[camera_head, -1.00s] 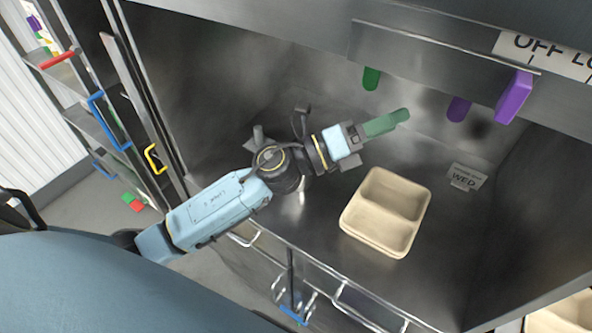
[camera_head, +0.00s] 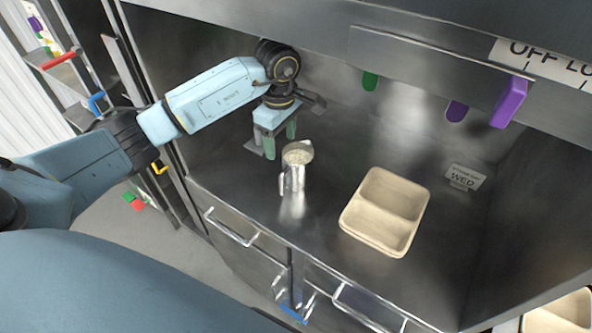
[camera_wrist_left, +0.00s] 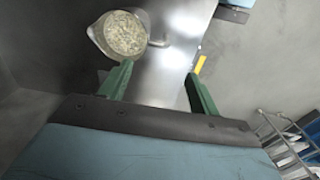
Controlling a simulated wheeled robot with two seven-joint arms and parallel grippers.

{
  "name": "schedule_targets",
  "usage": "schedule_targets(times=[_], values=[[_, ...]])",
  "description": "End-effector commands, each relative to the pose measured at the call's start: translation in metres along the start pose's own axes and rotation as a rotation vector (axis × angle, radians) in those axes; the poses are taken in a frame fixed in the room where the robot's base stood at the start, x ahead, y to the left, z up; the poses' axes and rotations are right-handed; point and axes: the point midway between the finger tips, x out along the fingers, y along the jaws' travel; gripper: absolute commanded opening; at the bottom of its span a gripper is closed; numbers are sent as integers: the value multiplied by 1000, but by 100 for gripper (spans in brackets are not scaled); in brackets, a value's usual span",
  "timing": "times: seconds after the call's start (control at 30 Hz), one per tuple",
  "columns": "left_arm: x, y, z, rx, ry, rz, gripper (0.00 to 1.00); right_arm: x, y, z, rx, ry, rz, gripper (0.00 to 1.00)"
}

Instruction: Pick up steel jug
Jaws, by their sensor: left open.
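The steel jug (camera_head: 294,172) stands upright on the steel counter (camera_head: 330,255), with pale rice-like grains inside and its handle toward the front left. My left gripper (camera_head: 280,148) is beside it, on its left and slightly behind, with green fingers pointing down. In the left wrist view the jug (camera_wrist_left: 122,36) shows from above at the upper left, and its handle sticks out to the right. The left gripper (camera_wrist_left: 160,88) is open there, with nothing between its fingers. The right gripper is not in view.
A beige two-compartment tray (camera_head: 373,236) sits on the counter right of the jug. A WED label (camera_head: 463,177) stands behind it. Purple (camera_head: 511,100) and green (camera_head: 370,81) pieces hang at the back. Counter between jug and tray is clear.

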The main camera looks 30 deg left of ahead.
Motion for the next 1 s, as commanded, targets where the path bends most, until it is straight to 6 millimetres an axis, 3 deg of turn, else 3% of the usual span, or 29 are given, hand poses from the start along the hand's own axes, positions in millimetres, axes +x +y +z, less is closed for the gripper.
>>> schedule_targets(times=[0.1,0.3,0.53,0.8,1.0], values=[[25,-2,2,0,-5,-8,62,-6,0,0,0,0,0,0],[56,-1,2,-1,-6,-3,62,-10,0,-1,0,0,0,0],[73,-1,4,-1,-7,-3,62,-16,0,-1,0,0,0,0],[110,0,5,0,-8,-2,62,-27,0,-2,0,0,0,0],[117,1,4,0,-6,0,62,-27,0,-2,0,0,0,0]])
